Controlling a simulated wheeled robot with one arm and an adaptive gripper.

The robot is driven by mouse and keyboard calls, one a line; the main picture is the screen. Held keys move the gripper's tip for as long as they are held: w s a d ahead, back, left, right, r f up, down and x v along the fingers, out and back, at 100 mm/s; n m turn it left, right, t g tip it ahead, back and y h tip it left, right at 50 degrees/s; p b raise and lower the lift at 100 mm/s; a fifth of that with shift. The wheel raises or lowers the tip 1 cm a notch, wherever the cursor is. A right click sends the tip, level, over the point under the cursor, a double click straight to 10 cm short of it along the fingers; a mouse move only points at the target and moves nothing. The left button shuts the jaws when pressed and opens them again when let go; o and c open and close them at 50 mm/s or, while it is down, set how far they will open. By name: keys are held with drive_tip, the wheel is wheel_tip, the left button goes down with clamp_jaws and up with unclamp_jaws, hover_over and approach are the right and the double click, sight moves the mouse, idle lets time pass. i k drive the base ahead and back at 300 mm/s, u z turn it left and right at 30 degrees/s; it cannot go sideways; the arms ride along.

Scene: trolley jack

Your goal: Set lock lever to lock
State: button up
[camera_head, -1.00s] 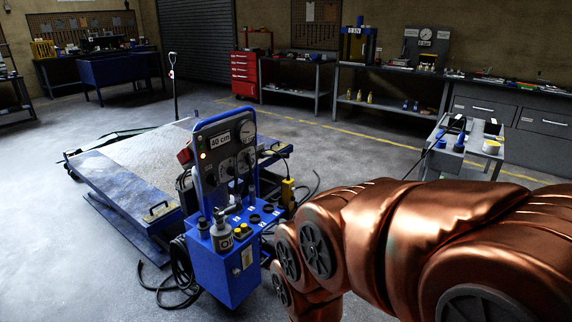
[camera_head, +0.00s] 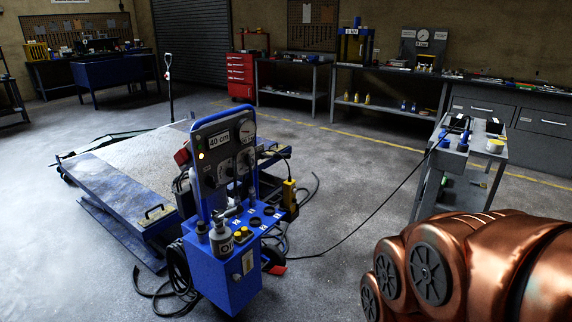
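The blue control cart (camera_head: 222,275) of the trolley jack stands upright left of centre. Its panel (camera_head: 222,160) carries a "40 cm" sign, a gauge, dials and a small lit lamp. A lever labelled as the lock lever cannot be made out at this size. The low lift platform (camera_head: 130,165) lies on the floor behind and left of the cart. My copper-coloured arm fills the lower right corner, apart from the cart. My gripper is not in view.
A yellow pendant (camera_head: 289,192) hangs at the cart's right side. Black hoses lie on the floor around the cart, and a cable runs to a grey trolley (camera_head: 463,155) at the right. Workbenches and a red tool cabinet (camera_head: 241,76) line the back wall. Floor between cart and trolley is otherwise open.

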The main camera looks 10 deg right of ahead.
sight(277, 156)
drive_tip(key=u, duration=0.2)
drive_tip(key=i, duration=2.25)
drive_tip(key=u, duration=0.25)
